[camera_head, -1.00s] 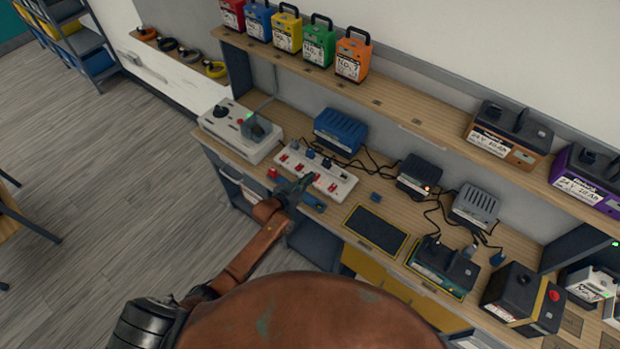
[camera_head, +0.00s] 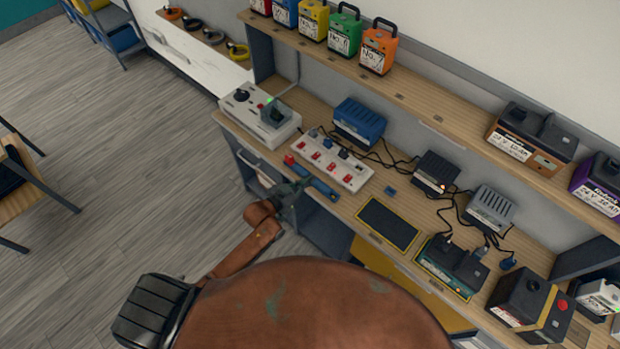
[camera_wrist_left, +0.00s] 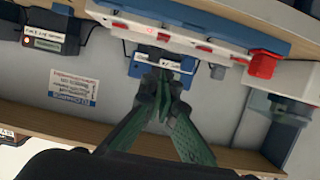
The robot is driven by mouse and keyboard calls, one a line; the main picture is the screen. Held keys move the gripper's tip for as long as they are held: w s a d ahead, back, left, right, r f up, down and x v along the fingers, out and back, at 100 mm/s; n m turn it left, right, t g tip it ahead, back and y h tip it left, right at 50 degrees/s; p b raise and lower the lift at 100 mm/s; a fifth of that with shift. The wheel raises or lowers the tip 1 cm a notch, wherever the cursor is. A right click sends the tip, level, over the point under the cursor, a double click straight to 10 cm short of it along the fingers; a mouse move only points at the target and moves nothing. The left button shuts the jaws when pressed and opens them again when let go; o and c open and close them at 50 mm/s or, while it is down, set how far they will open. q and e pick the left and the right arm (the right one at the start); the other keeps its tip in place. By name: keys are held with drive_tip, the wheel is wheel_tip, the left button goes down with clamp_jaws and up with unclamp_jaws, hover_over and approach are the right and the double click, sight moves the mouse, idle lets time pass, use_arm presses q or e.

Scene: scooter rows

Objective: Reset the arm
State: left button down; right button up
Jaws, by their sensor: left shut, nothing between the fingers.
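My left gripper (camera_head: 296,187) is shut with nothing between its fingers. In the head view it sits by the front edge of the workbench (camera_head: 345,205), near the blue bar at the front of the white switch strip (camera_head: 328,160). In the left wrist view its dark green fingers (camera_wrist_left: 165,92) meet at the tips, below the switch strip (camera_wrist_left: 180,36) in the picture. My brown left arm (camera_head: 245,250) reaches in from below. My right gripper is not in view.
A white joystick box (camera_head: 258,120), a blue charger (camera_head: 359,122), two grey chargers and cables stand on the bench. A dark mat (camera_head: 388,223) lies right of the strip. Coloured batteries line the shelf above. The floor (camera_head: 130,150) on the left is mostly clear.

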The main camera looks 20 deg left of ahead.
use_arm(q)
drive_tip(key=s+a+f+n+g+y+b, duration=0.15)
drive_tip(key=s+a+f, duration=0.25)
drive_tip(key=s+f, duration=0.55)
drive_tip(key=s+a+f+g+y+b, duration=0.15)
drive_tip(key=s+a+f, duration=0.25)
drive_tip(key=f, duration=1)
drive_tip(key=s+a+f+n+g+y+b, duration=0.1)
drive_tip(key=s+a+f+g+y, duration=0.15)
drive_tip(key=s+f, duration=0.65)
drive_tip(key=s+f+g, duration=0.2)
drive_tip(key=s+f, duration=0.5)
drive_tip(key=s, duration=0.4)
drive_tip(key=s+a+f+g+b, duration=0.1)
drive_tip(key=s+f+g, duration=0.1)
drive_tip(key=s+f, duration=0.5)
drive_tip(key=s+a+f+g+b, duration=0.1)
drive_tip(key=s+f+g, duration=0.2)
drive_tip(key=s+f, duration=0.4)
drive_tip(key=s, duration=0.8)
drive_tip(key=shift+n, duration=0.35)
drive_tip(key=shift+a+f+y, duration=0.1)
drive_tip(key=shift+y, duration=0.15)
